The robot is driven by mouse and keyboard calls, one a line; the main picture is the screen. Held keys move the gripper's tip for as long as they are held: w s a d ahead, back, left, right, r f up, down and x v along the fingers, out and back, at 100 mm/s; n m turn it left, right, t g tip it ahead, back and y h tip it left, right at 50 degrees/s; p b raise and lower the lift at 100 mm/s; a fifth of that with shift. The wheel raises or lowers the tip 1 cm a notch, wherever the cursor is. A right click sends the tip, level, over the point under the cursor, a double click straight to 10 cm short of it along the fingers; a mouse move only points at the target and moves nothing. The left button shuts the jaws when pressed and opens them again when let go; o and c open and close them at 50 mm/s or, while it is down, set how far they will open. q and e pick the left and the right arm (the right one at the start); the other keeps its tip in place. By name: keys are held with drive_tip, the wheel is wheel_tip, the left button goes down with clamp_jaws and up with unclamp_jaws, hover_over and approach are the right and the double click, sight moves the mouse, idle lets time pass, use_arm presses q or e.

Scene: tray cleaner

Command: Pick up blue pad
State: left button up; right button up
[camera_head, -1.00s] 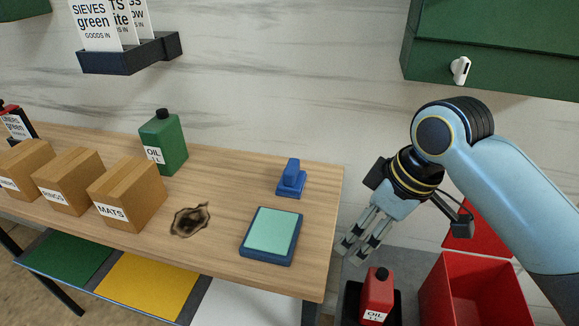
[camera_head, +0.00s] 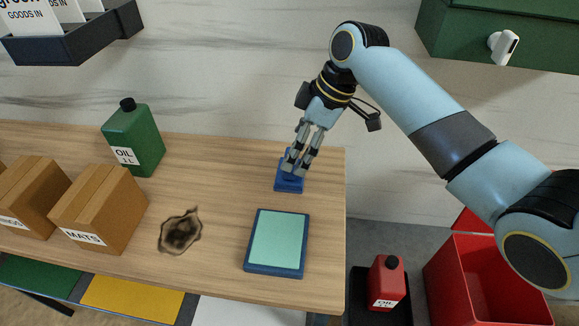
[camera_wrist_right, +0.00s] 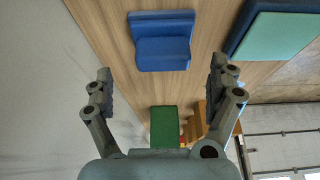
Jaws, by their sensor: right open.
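The blue pad (camera_head: 289,187), a small block with a raised grip on a flat base, stands on the table near its back right edge. My right gripper (camera_head: 297,170) is open and points down at it, its fingers hiding part of the raised grip. In the right wrist view the pad (camera_wrist_right: 160,52) lies ahead of the open fingertips (camera_wrist_right: 161,70), centred between them, with nothing in the grasp. I cannot tell how small the gap is. My left gripper is not in view.
A blue tray with a teal top (camera_head: 248,262) lies in front of the pad. A dark stain (camera_head: 181,231), cardboard boxes (camera_head: 105,208) and a green oil can (camera_head: 134,142) are to the left. A red oil can (camera_head: 386,283) and red bin (camera_head: 470,290) stand beyond the table's right edge.

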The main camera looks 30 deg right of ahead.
sight(285, 182)
drive_tip(key=x, duration=0.3)
drive_tip(key=shift+s+a+f+p, duration=0.1)
drive_tip(key=shift+a+f+p, duration=0.15)
drive_tip(key=shift+f+p, duration=0.1)
drive_tip(key=shift+a+f, duration=0.1)
drive_tip(key=shift+f, duration=0.1)
drive_tip(key=c, duration=1.3)
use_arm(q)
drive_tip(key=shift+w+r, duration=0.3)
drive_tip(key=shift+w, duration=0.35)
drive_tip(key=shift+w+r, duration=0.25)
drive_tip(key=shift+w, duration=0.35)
use_arm(e)
drive_tip(key=shift+o, duration=0.2)
